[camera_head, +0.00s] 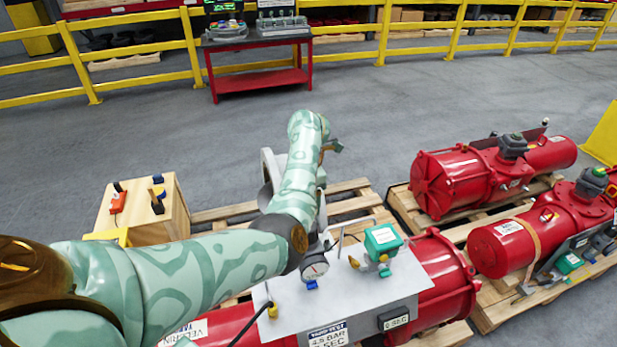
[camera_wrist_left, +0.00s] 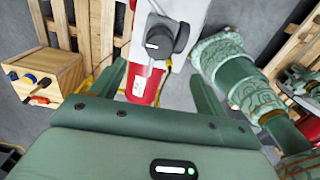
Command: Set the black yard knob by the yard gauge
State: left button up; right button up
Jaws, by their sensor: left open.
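A dark knob (camera_wrist_left: 160,42) with a short white mark shows in the left wrist view, on a light plate above a red cylinder. My left gripper (camera_wrist_left: 157,70) is open and empty, its two fingers spread either side of the view below the knob. I cannot see the fingers touch it. My right gripper is in neither view.
A teal box (camera_head: 383,240) on a yellow fitting stands right of the gauge. A wooden block (camera_head: 160,215) with small coloured handles stands left. More red actuators (camera_head: 460,180) lie on pallets at right. A red bench (camera_head: 257,80) and yellow rails are behind, across clear floor.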

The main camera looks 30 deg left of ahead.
pick_arm(q)
jog(key=shift+r+p, duration=0.35)
jog(key=shift+r, duration=1.6)
